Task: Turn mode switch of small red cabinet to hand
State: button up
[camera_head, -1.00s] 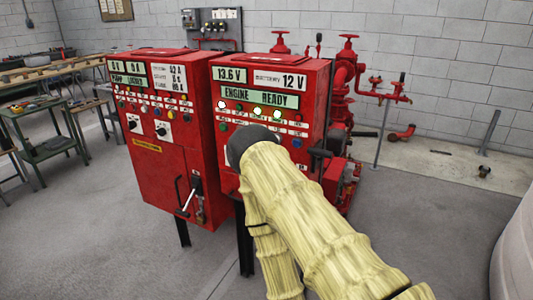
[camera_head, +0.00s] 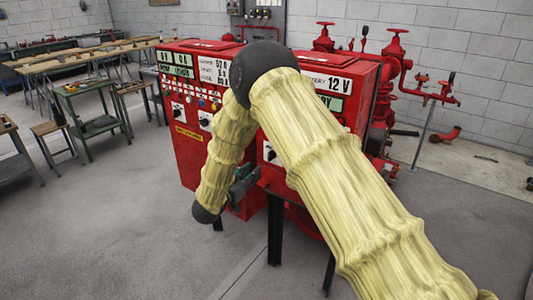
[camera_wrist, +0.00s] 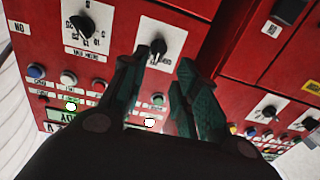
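Two red cabinets stand side by side. My arm covers much of the right one, the "12 V" cabinet (camera_head: 355,92); it fills most of the wrist view, seen upside down (camera_wrist: 110,62). Its panel has a black rotary switch (camera_wrist: 157,48) on a white plate, and a second rotary switch (camera_wrist: 85,22) with several marked positions to the left. My gripper (camera_wrist: 161,62) has its two green fingers apart, with the first switch between and just beyond the tips. I cannot tell whether they touch it. In the head view my gripper (camera_head: 243,185) is partly visible before the cabinet.
The left cabinet (camera_head: 188,150) has its own rotary switches (camera_wrist: 268,112) at the right of the wrist view. Coloured lamps and buttons (camera_wrist: 68,78) lie close to my fingers. Red pipework (camera_head: 395,75) stands at the right. Workbenches (camera_head: 90,50) stand at the left; grey floor is clear in front.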

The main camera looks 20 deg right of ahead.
jog(key=r+p+x, duration=0.2)
jog(key=p+x, duration=0.2)
jog(key=x, duration=0.6)
jog(key=shift+w+d+m+g+h, duration=0.3)
jog(key=shift+m+h, duration=0.1)
jog(key=shift+r, duration=0.1)
grip_shut()
